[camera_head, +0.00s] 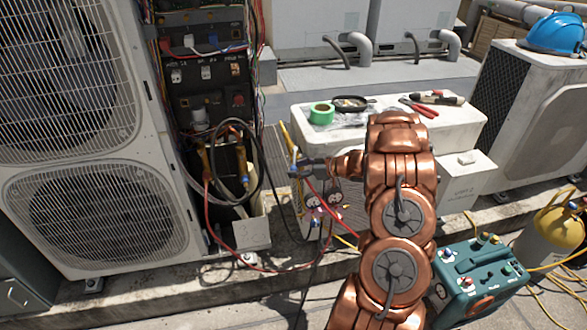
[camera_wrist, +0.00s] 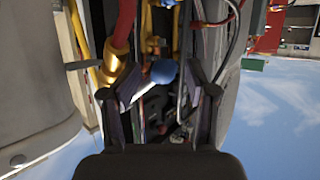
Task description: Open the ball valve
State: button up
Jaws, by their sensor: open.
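A blue rounded knob (camera_wrist: 163,71) shows in the wrist view beyond my open fingertips, roughly centred between them; it looks like part of the ball valve, but I cannot be sure. A brass fitting (camera_wrist: 112,68) on a red hose sits beside it to the left. In the wrist view my gripper (camera_wrist: 158,98) is open with nothing between its fingers. In the head view my gripper (camera_head: 297,168) points left toward the open service bay, where brass fittings (camera_head: 243,163) with hoses show. The valve's lever position cannot be made out.
A large condenser (camera_head: 70,130) stands at the left with open wiring (camera_head: 205,75) beside it. Red and black hoses loop near my gripper, with gauges (camera_head: 323,203) just below. A white unit (camera_head: 440,125) carries green tape (camera_head: 321,113) and tools. A teal machine (camera_head: 475,275) stands at lower right.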

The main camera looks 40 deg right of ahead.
jog(key=v, duration=0.6)
jog(key=shift+r, duration=0.2)
